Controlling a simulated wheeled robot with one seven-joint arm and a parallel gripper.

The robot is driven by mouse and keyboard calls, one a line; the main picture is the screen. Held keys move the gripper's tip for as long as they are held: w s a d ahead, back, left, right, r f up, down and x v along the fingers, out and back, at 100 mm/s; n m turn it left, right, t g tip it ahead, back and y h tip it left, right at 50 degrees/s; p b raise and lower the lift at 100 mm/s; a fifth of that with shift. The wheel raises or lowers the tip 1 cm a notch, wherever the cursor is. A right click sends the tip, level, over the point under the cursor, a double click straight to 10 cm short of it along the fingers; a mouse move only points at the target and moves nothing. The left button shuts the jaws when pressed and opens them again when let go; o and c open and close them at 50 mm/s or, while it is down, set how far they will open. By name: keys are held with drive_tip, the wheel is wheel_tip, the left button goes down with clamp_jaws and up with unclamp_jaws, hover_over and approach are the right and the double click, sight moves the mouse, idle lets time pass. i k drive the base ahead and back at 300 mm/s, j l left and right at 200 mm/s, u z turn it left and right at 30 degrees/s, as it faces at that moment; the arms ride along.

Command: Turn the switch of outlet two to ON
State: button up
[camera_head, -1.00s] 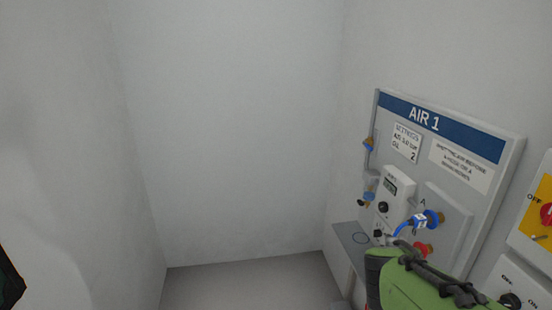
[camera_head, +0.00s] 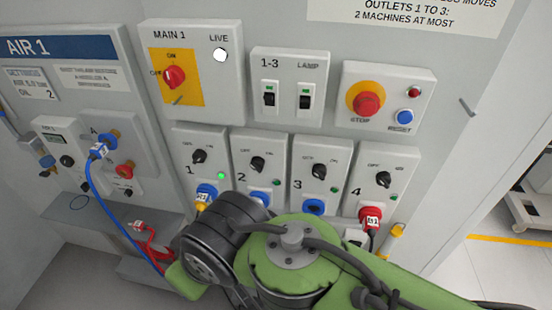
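The outlet two box (camera_head: 243,184) is the second of the row of light grey boxes in the head view. Its black rotary switch (camera_head: 258,163) sits between small OFF and ON marks; I cannot clearly tell which one it points at. Its small lamp (camera_head: 277,183) looks dark green and unlit. Its blue socket (camera_head: 259,195) is partly behind my arm and seems to have no plug. My green and dark arm (camera_head: 290,262) crosses the lower middle, below the outlets. My gripper cannot be made out.
Outlet one (camera_head: 184,150) has a bright green lamp and a blue plug. Outlet three (camera_head: 314,171) and outlet four (camera_head: 382,179), with a red plug (camera_head: 369,218), stand to the right. Above are the MAIN 1 switch (camera_head: 174,77) and STOP button (camera_head: 366,98). A blue hose (camera_head: 98,195) hangs left.

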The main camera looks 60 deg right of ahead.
sight(257, 163)
drive_tip(key=l+z, duration=0.15)
drive_tip(key=z, duration=0.3)
drive_tip(key=l+z, duration=0.15)
drive_tip(key=z, duration=0.25)
drive_tip(key=l+z, duration=0.15)
drive_tip(key=z, duration=0.3)
